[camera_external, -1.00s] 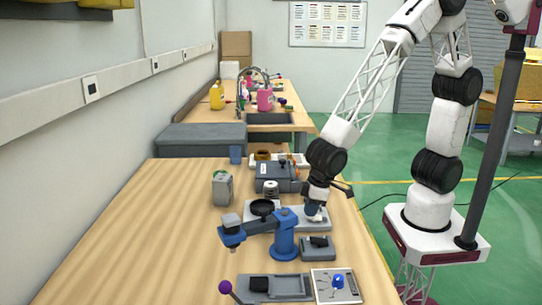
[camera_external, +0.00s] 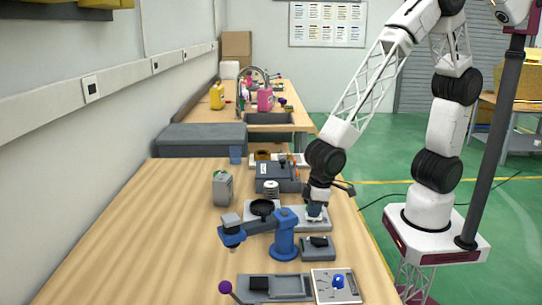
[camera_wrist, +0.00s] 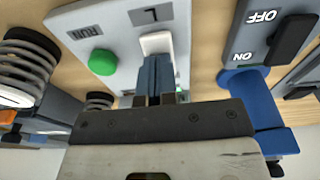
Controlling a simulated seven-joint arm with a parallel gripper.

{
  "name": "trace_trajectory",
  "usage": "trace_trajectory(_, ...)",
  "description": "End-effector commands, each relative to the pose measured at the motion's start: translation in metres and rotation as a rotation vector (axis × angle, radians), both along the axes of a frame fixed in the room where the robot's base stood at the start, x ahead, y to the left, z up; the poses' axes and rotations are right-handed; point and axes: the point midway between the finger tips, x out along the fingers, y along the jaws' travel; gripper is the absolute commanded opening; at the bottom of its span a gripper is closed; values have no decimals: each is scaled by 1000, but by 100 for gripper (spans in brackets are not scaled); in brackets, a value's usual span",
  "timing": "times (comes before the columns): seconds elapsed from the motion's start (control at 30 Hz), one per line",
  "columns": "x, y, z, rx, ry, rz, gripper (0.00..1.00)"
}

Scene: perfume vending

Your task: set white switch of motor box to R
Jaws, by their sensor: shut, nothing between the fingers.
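The motor box (camera_wrist: 112,22) fills the upper middle of the wrist view as a pale grey panel, with a green button, the upside-down word RUN and a dark-framed letter mark that looks like an L. Its white switch (camera_wrist: 156,43) is beside that mark. My gripper (camera_wrist: 155,62) is shut and empty, its blue-grey fingertips right at the switch's near end. I cannot tell whether they press on it; they hide part of it. In the external view my gripper (camera_external: 315,211) points down over the grey-white box (camera_external: 318,226), right of the black dish.
A grey box with a black OFF/ON switch (camera_wrist: 291,39) is at the right of the wrist view. A blue arm-like device (camera_external: 284,240) stands close in front of my gripper. A coil (camera_wrist: 30,60) is at left. The table's left side (camera_external: 130,230) is clear.

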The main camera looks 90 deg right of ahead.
Motion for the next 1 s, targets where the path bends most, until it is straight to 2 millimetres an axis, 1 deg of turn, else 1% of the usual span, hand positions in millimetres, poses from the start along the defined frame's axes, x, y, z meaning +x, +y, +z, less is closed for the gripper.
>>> trace_trajectory(0.03, -5, -2, -5, -4, 10, 0, 0)
trace_trajectory(0.1, -6, -2, -4, -4, 9, 0, 0)
trace_trajectory(0.57, -4, -1, 1, -1, 2, 0, 0)
trace_trajectory(0.77, -4, 0, 12, 0, 0, -1, 0)
trace_trajectory(0.87, -6, 0, 21, 0, 1, -1, 0)
trace_trajectory(1.0, -9, -1, 39, -1, 1, 0, 0)
